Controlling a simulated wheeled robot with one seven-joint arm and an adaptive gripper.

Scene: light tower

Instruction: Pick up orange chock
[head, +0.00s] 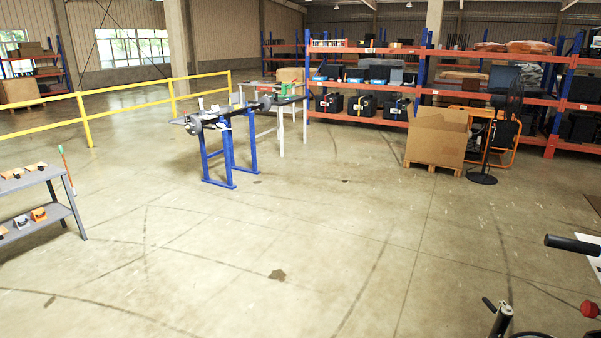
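Several small orange chocks sit on a grey two-level shelf cart (62,208) at the left edge of the head view. On the lower shelf, one bright orange chock (39,214) is at the right end, with a greyish piece (21,222) beside it and another orange piece at the picture edge. On the top shelf are more orange and dark pieces, one of them an orange chock (17,172). They are too small to tell their exact shapes. My gripper cannot be made out in this view.
Open concrete floor lies in front of the cart. A blue-legged stand (228,150) is mid-room. A yellow railing (85,119) runs behind. A cardboard box (437,138) and a black fan (510,110) stand at the right. Dark metal parts (500,320) fill the lower right corner.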

